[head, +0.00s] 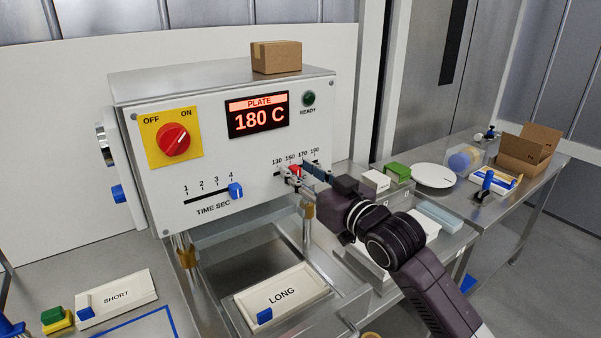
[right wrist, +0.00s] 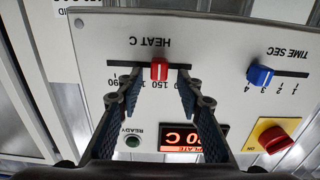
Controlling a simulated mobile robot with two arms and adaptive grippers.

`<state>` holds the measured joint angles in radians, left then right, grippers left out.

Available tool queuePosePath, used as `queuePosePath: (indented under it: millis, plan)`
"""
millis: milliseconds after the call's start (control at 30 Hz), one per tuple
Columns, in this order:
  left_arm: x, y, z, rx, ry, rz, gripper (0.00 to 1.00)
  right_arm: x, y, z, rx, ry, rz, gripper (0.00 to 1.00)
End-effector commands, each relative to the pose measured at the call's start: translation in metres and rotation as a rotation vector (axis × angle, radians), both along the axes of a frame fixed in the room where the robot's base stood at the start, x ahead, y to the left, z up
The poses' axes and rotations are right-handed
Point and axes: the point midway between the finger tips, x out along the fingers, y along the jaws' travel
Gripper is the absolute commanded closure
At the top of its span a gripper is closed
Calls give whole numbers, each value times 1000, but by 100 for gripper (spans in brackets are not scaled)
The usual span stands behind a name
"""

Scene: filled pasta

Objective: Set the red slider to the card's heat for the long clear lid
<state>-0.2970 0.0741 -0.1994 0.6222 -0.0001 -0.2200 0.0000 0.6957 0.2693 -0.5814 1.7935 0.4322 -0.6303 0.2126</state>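The red slider (head: 297,170) sits in the HEAT C slot on the front of the white machine (head: 215,205). It also shows in the right wrist view (right wrist: 159,70), which is upside down. It stands near the 150 mark; its exact setting is hard to tell. My right gripper (right wrist: 159,98) is open around the slider, one finger on each side with a gap to both. In the head view the right gripper (head: 304,174) partly covers the slot. The plate display (head: 258,115) reads 180 C. I cannot make out a heat card. My left gripper is not in view.
A red OFF/ON knob (head: 173,139) and a blue TIME SEC slider (head: 236,190) share the panel. A LONG tray (head: 290,312) lies below the machine and a SHORT tray (head: 125,304) at left. A small cardboard box (head: 276,57) is on top. A side table (head: 536,170) holds several items.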

Motion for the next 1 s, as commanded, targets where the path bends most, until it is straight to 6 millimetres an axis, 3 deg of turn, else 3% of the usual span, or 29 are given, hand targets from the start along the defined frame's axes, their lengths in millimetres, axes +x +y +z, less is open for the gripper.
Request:
queuePosePath:
  millis: [367, 800, 1000]
  plan:
    - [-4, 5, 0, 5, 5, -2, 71, -9, -7, -1, 0, 1, 0, 67]
    - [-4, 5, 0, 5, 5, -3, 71, -78, -55, -1, -3, 0, 0, 67]
    - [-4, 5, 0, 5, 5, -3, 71, -95, -68, 0, -1, 0, 0, 67]
